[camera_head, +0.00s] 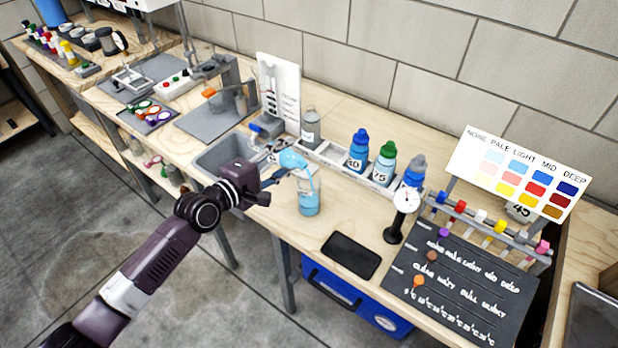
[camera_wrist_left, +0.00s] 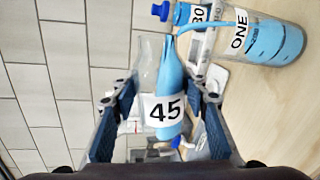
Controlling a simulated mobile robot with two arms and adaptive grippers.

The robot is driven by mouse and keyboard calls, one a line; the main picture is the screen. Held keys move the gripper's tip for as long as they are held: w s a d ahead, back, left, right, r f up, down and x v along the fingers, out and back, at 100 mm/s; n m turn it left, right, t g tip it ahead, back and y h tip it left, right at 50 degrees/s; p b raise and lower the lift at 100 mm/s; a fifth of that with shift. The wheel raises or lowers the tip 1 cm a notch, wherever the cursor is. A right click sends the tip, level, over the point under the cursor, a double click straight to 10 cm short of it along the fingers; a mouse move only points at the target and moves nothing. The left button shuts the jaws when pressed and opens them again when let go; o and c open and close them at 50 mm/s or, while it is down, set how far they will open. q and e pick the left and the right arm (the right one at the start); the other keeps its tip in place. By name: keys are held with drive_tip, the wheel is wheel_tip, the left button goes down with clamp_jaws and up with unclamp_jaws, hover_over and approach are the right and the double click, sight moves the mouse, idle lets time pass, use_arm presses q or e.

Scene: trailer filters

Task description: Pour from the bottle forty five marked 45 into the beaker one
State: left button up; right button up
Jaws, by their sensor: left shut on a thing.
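My left gripper (camera_head: 272,182) is shut on the bottle forty five (camera_wrist_left: 165,108), a clear bottle holding blue liquid with a white label reading 45. The bottle shows in the head view (camera_head: 291,159) tipped over on its side, above and left of beaker one. Beaker one (camera_head: 309,200) is a clear upright vessel on the bench with blue liquid in it. In the wrist view beaker one (camera_wrist_left: 262,42) carries the label ONE, and a thin blue stream arcs from the bottle's mouth into it. My right gripper is not in view.
Behind the beaker, a rack (camera_head: 343,160) holds a blue-capped bottle (camera_head: 358,150) and a green-capped bottle (camera_head: 384,163). A round dial on a stand (camera_head: 406,201) and a black slab (camera_head: 351,255) are to the right. A colour chart (camera_head: 520,170) stands far right.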

use_arm(q)
drive_tip(key=shift+s+d+r+m+y+p, duration=0.15)
drive_tip(key=shift+r+m+y+p, duration=0.15)
drive_tip(key=shift+r+m+p, duration=0.75)
idle(1.4)
drive_tip(key=shift+d+f+t+p, duration=0.1)
drive_tip(key=shift+f+t+p, duration=0.2)
drive_tip(key=shift+f+p, duration=0.3)
idle(0.9)
drive_tip(key=shift+f, duration=0.1)
